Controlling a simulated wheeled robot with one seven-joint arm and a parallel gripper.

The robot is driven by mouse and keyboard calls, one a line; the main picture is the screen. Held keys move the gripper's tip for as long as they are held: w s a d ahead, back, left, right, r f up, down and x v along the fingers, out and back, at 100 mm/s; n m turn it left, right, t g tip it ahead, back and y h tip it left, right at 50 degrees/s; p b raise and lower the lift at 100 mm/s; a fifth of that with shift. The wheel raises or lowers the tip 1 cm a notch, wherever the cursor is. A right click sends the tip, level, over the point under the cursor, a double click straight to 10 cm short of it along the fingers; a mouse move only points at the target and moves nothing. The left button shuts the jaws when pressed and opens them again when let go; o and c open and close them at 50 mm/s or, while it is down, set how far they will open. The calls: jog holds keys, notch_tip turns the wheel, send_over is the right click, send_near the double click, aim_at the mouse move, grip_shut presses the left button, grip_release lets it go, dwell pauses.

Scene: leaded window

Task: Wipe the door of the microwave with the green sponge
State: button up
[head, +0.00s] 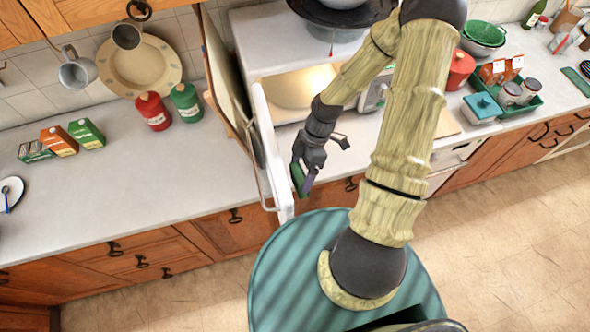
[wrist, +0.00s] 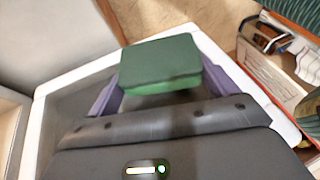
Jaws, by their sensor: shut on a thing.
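The microwave (head: 262,38) is white and stands on the counter with its lit inside showing. Its door (head: 272,150) is swung open towards me, seen nearly edge-on. My gripper (head: 303,180) is just right of the door's free end, on its inner side. It is shut on the green sponge (head: 298,180). In the wrist view the sponge (wrist: 160,64) sits between the purple fingers, in front of the door's white frame (wrist: 62,97) and grey pane. I cannot tell whether the sponge touches the door. My arm hides part of the microwave.
A brown-edged panel (head: 222,70) stands left of the door. Red (head: 152,111) and green (head: 185,102) canisters and several cartons (head: 58,140) stand on the left counter. A red pot (head: 460,70) and a green tray (head: 522,106) are at right. The left counter's middle is clear.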

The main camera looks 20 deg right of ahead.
jog(key=shift+d+p, duration=0.55)
jog(key=shift+d, duration=1.25)
jog(key=shift+d, duration=0.1)
jog(key=d+p, duration=0.1)
jog(key=d, duration=0.1)
jog(key=shift+d, duration=0.4)
